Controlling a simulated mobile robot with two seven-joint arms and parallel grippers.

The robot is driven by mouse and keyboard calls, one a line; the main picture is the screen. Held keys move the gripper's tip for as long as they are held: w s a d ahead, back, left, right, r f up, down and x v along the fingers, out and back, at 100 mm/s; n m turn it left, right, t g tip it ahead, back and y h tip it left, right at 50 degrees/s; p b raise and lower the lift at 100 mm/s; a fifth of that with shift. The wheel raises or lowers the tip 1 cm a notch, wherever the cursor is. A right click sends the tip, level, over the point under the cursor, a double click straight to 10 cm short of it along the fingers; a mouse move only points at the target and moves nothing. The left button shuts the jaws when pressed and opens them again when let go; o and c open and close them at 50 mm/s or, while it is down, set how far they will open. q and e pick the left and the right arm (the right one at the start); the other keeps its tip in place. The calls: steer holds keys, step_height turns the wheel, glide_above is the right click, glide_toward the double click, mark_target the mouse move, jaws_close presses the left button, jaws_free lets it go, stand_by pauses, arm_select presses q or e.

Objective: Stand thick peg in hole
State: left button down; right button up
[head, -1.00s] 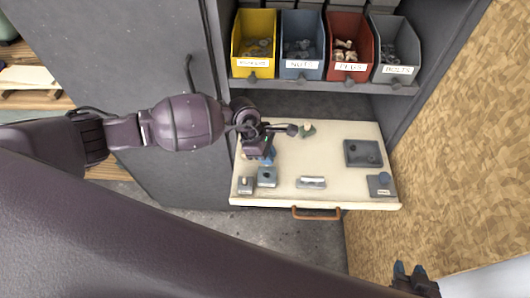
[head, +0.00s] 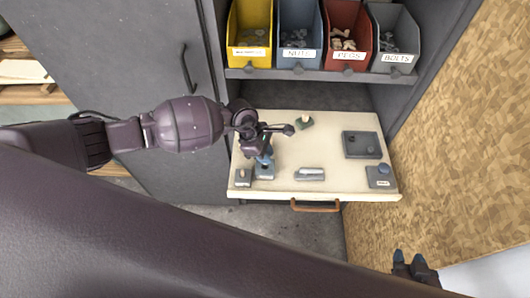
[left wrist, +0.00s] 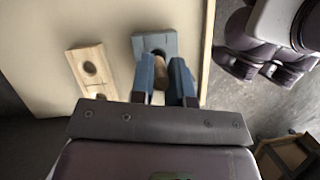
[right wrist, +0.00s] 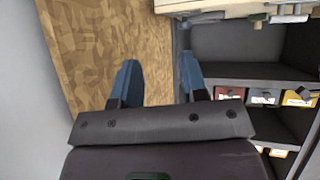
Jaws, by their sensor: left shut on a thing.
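My left gripper (head: 264,158) is shut on a tan wooden peg, low over the front left of the pale drawer top. In the left wrist view the peg (left wrist: 162,78) shows between the blue fingertips (left wrist: 166,82).
A wooden block with a hole (left wrist: 80,62) lies beside the grey block. A pale grey piece (head: 310,174), a dark tray (head: 347,152) and a labelled block (head: 375,180) are farther right. Labelled bins, including red (head: 348,58), stand above.

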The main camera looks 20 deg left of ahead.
arm_select(q)
steer(key=shift+f+b, duration=1.3)
steer(key=shift+f, duration=0.5)
steer(key=shift+f, duration=0.1)
steer(key=c, duration=1)
jaws_free()
